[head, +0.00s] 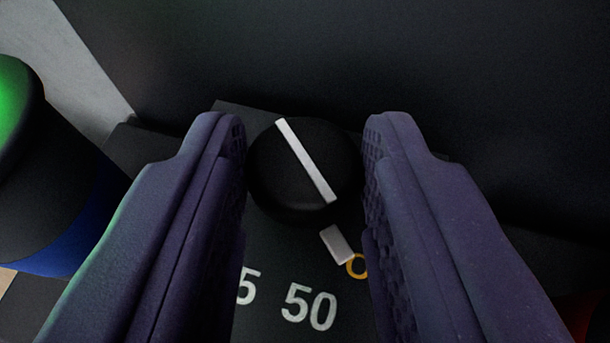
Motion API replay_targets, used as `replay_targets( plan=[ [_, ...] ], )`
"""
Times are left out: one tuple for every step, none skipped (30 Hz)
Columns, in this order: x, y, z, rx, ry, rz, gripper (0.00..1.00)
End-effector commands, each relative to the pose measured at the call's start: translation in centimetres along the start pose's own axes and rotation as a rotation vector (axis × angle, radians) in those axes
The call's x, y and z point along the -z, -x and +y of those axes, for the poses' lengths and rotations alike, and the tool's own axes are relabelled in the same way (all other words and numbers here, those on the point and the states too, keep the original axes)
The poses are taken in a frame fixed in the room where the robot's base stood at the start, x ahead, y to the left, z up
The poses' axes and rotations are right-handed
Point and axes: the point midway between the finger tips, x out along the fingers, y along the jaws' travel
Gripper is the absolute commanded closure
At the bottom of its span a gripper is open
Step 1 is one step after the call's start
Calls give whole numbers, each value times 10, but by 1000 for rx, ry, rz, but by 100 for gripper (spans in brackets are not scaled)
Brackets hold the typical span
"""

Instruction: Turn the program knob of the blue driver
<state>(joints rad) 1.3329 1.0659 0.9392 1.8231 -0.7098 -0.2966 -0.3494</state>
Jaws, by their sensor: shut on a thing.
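The program knob (305,172) is a round black knob with a white pointer line across its top. The line slants from upper left to lower right, and its lower end points towards a white mark and a small yellow ring on the dark panel (285,270). My gripper (305,160) has one dark purple finger on each side of the knob and is shut on it. White digits "5" and "50" show on the panel below the knob; other markings are hidden by the fingers.
At the left stands a dark cylinder (50,170) with a glowing green top and a blue band near its base. A dark wall or housing (330,60) fills the back. A reddish patch shows at the lower right edge.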

Motion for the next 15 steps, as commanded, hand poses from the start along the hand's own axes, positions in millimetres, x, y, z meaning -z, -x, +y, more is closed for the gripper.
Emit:
replay_targets(
  plan=[
    [1, -1, -4, -32, -2, -1, 95],
    [1, -2, -4, -55, -11, 0, 95],
    [1, -2, -5, -86, -26, 2, 95],
    [0, -2, -5, -108, -35, 2, 95],
    [0, -2, -6, -130, -44, 3, 95],
    [-1, -3, -6, -159, -57, 3, 95],
    [-1, -3, -7, -180, -66, 3, 95],
    [-1, -3, -7, -201, -75, 5, 95],
    [-1, -3, -7, -227, -87, 5, 95],
    [-1, -3, -7, -246, -96, 5, 95],
    [-1, -3, -7, -264, -103, 6, 95],
    [-1, -3, -8, -287, -115, 5, 95],
    [0, -3, -8, -303, -121, 6, 95],
    [0, -3, -8, -319, -128, 6, 95],
    [0, -3, -8, -337, -136, 6, 95]
  ],
)
